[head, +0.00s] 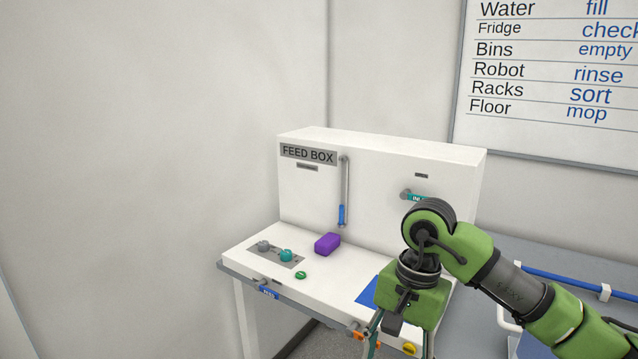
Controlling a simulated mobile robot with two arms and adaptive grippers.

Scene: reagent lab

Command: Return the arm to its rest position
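My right arm (520,285) comes in from the right and reaches over the front right part of the feed box bench. Its green and black gripper (402,335) points down at the bottom edge of the head view. The upper parts of its two fingers stand apart, but the fingertips are cut off by the frame. I cannot see whether anything is between them. My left gripper is not in view.
The white feed box (380,165) stands at the wall, with a purple block (327,244), knobs (286,256) and a blue-handled lever (341,215). A blue patch (369,291) lies partly behind the gripper. A grey surface with a blue rail (565,279) is at right.

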